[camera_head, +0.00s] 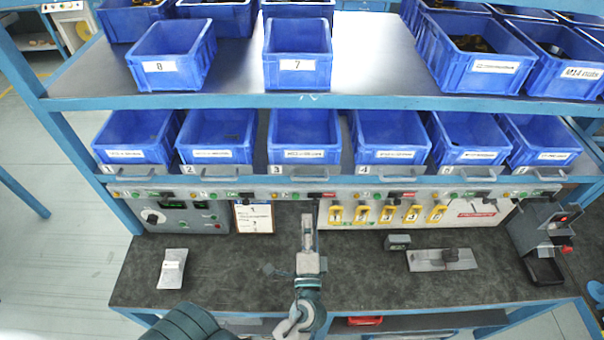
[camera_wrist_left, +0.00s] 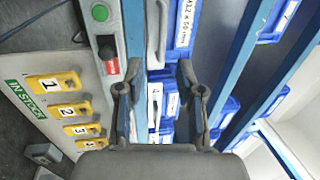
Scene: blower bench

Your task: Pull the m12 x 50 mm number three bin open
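The number three bin (camera_head: 304,132) is a blue open bin in the middle of the lower shelf row, with a white label and a "3" on the rail below it. In the left wrist view, its blue front with the "M12 x 50 mm" label (camera_wrist_left: 186,22) is at the top. A grey bar handle (camera_wrist_left: 155,32) runs beside that label. My left gripper (camera_head: 307,222) is below and in front of this bin in the head view, above the dark bench top. In the left wrist view, its two fingers (camera_wrist_left: 154,85) are apart with nothing between them. My right gripper is not in view.
Other blue bins (camera_head: 216,137) stand on both sides in the same row, with more on the upper shelf (camera_head: 377,60). Below is a control panel (camera_head: 190,215) with yellow numbered tags (camera_head: 387,214). A grey plate (camera_head: 442,259) and a black device (camera_head: 543,235) are on the right.

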